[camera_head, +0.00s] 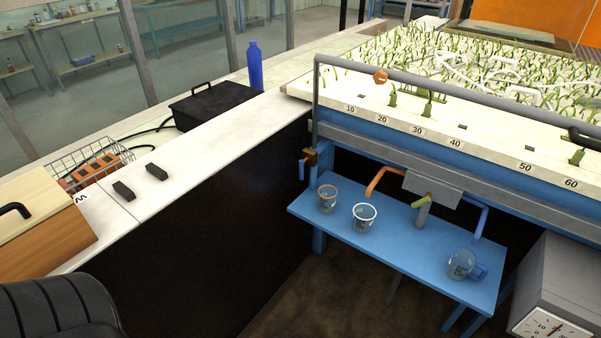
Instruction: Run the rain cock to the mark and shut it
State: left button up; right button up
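Neither of my grippers is in view. No part is labelled as the rain cock, so I cannot tell which it is. A brass-coloured fitting (310,158) with a small blue part sits at the left end of the blue flume frame. An orange knob (380,76) stands by the grey rail above the scale. Orange (384,178), olive (422,204) and blue (479,216) spouts come from a grey block. Below them on a blue shelf (405,256) stand an orange-rimmed cup (327,199), a white-rimmed cup (363,219) and a clear blue-handled jug (463,265).
The planted flume bed (480,70) carries scale numbers along its front edge. A grey dial box (560,290) stands at lower right. The white ledge (200,150) holds a black case (215,105), a blue bottle (254,66) and two dark blocks. A wire basket (90,170) is at left.

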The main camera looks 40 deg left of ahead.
aim_at(302, 163)
jog(key=i+j+u, duration=0.15)
jog(key=i+u, duration=0.45)
jog(key=u, duration=0.2)
jog(key=i+u, duration=0.4)
jog(key=k+j, duration=0.05)
jog(key=k, duration=0.05)
